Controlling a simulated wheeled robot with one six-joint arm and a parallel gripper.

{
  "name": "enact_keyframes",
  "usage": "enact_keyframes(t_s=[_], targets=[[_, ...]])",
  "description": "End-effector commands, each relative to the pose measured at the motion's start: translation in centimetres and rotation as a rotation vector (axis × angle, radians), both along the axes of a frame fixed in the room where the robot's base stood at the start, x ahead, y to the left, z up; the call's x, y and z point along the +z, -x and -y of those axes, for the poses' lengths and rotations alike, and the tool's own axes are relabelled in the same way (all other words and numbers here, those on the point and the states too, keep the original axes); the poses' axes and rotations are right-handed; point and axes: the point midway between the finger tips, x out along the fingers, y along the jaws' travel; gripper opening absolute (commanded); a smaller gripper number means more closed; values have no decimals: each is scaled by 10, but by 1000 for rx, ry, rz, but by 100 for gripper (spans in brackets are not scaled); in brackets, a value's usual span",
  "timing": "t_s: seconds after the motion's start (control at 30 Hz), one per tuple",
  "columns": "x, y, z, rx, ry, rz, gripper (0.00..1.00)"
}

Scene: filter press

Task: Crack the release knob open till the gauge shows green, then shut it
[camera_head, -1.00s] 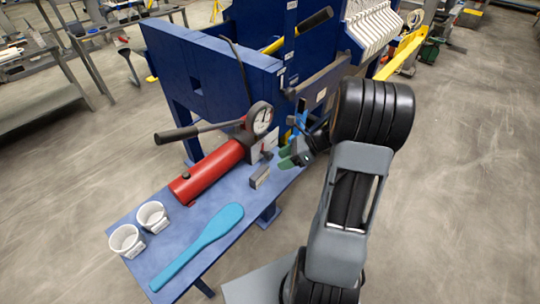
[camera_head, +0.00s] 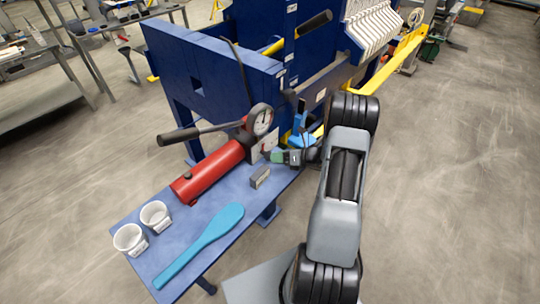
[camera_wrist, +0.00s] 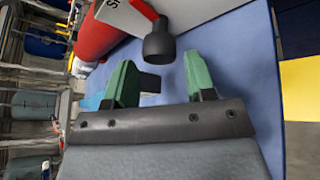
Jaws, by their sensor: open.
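The pressure gauge (camera_head: 260,119) stands on the red pump (camera_head: 212,167); it has a white dial with a dark needle, and the colour it reads is too small to tell. The release knob (camera_wrist: 159,43) is a black cup-shaped end on a red stem in the wrist view. My gripper (camera_wrist: 162,74) is open, its two green fingers pointing at the knob. The knob lies just beyond the fingertips, between their lines and apart from them. In the head view my gripper (camera_head: 280,156) is beside the pump's right end, below the gauge; the knob is hard to make out there.
A small grey block (camera_head: 260,178) lies on the blue bench (camera_head: 190,225) close below my gripper. The pump's black lever (camera_head: 180,136) reaches left. Two white cups (camera_head: 130,239) and a blue paddle (camera_head: 205,240) lie nearer. The blue press frame (camera_head: 215,75) stands behind.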

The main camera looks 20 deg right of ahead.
Motion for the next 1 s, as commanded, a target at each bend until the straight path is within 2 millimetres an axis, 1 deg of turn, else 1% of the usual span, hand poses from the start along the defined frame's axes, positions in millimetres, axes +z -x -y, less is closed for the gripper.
enact_keyframes(t_s=[0.03,0.1,0.3,0.7,0.77,1.0], targets=[[-1,-5,-6,4,1,-1,50],[-4,-11,-12,2,1,0,50],[-10,-22,-24,2,1,0,50],[-12,-25,-27,0,2,1,50],[-12,-25,-27,0,2,1,46],[-12,-25,-27,1,2,1,23]])
